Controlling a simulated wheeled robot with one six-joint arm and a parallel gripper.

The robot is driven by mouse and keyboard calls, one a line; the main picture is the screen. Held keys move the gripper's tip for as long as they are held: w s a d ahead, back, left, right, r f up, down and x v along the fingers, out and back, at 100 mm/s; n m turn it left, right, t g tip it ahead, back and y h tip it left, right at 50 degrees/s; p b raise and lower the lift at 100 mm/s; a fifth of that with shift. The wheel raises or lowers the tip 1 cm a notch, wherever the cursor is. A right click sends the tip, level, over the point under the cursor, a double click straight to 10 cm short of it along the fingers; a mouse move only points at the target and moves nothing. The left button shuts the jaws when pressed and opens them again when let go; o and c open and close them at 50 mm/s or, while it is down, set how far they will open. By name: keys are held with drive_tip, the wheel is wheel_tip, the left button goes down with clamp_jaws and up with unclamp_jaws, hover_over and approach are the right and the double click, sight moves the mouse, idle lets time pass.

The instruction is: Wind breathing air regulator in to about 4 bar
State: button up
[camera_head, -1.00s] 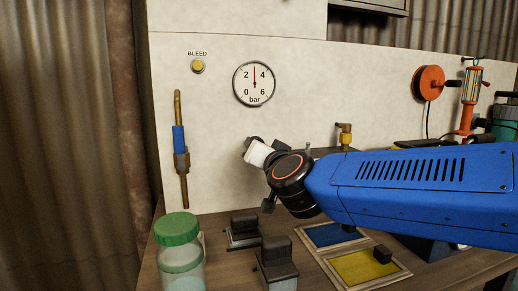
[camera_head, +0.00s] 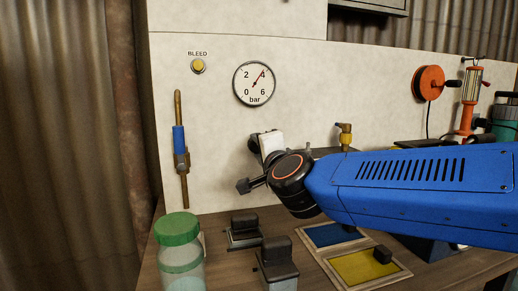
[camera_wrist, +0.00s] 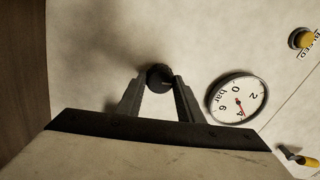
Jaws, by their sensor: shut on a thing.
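The round white bar gauge (camera_head: 255,84) hangs on the pale panel. Its red needle points up and right, at about the 4 mark. The gauge also shows turned in the wrist view (camera_wrist: 238,98), with the needle close to 4. A dark regulator knob (camera_wrist: 159,77) on the panel sits between the fingertips of my gripper (camera_wrist: 161,84). My gripper is shut on this knob. In the head view my gripper (camera_head: 266,142) is against the panel below the gauge, and its wrist hides most of the knob.
A yellow BLEED button (camera_head: 198,66) is left of the gauge. A pipe with a blue sleeve (camera_head: 179,140) is at far left, a small yellow-and-brass fitting (camera_head: 345,138) at right. A green-lidded jar (camera_head: 179,230), dark blocks (camera_head: 277,262) and a yellow tray (camera_head: 345,270) occupy the bench below.

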drive_tip(key=shift+m, duration=0.6)
drive_tip(key=shift+f, duration=0.1)
drive_tip(key=o, duration=1.1)
drive_tip(key=shift+c, duration=0.2)
drive_tip(key=v, duration=1.7)
drive_tip(key=shift+s, duration=0.2)
drive_tip(key=shift+d, duration=0.1)
